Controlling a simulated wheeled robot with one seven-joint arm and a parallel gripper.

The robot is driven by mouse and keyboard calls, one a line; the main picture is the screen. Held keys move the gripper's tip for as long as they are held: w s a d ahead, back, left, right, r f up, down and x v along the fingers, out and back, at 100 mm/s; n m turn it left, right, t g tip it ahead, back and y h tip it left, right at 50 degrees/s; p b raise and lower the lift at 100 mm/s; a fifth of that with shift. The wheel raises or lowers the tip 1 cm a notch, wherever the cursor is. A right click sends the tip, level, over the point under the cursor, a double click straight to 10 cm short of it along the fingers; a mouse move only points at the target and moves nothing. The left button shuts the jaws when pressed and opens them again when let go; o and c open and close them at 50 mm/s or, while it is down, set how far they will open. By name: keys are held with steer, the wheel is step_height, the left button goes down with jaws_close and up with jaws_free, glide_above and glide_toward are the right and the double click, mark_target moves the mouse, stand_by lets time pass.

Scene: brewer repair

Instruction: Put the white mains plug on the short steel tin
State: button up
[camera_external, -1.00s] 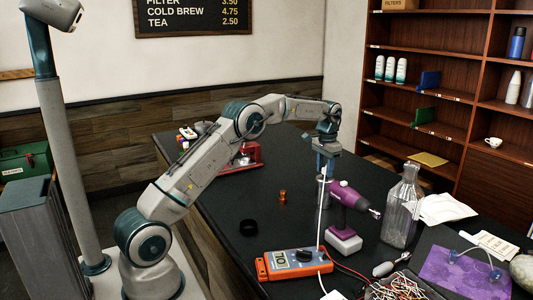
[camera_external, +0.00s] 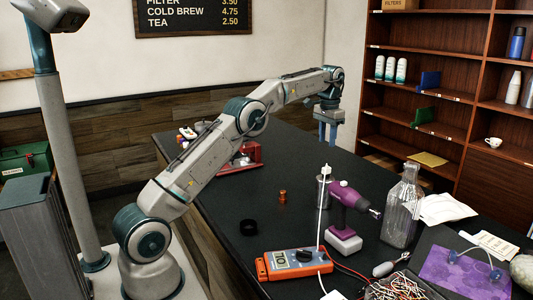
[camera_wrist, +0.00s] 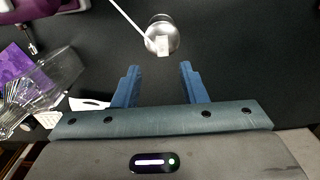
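The white mains plug (camera_external: 327,169) rests on top of a steel tin (camera_external: 322,193) behind the purple drill, its white cable hanging down in front. In the wrist view the plug (camera_wrist: 163,46) lies on the tin's round top (camera_wrist: 151,33), toward the edge nearer my gripper, with the cable running off to the upper left. My gripper (camera_external: 328,136) is raised above and behind the tin, clear of the plug. In the wrist view my gripper (camera_wrist: 159,72) is open, with nothing between its blue fingers.
The purple drill (camera_external: 346,206) stands right beside the tin, and a glass bottle (camera_external: 402,212) is further right. An orange meter (camera_external: 293,263) lies in front. A small copper-coloured part (camera_external: 282,196) and black ring (camera_external: 248,227) are to the left.

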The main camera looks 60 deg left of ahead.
steer(key=s+d+r+t, duration=0.1)
steer(key=s+d+r, duration=0.3)
steer(key=s, duration=0.5)
steer(key=s+d+r+t, duration=0.1)
steer(key=s+d+r, duration=0.35)
steer(key=s, duration=0.35)
steer(key=s+d+f+t, duration=0.1)
steer(key=s+f, duration=0.4)
steer(key=s, duration=0.7)
steer(key=s+d+f+t, duration=0.1)
steer(key=s+f, duration=0.4)
steer(key=s, duration=0.8)
steer(key=shift+d+f, duration=0.25)
steer(key=shift+d, duration=0.55)
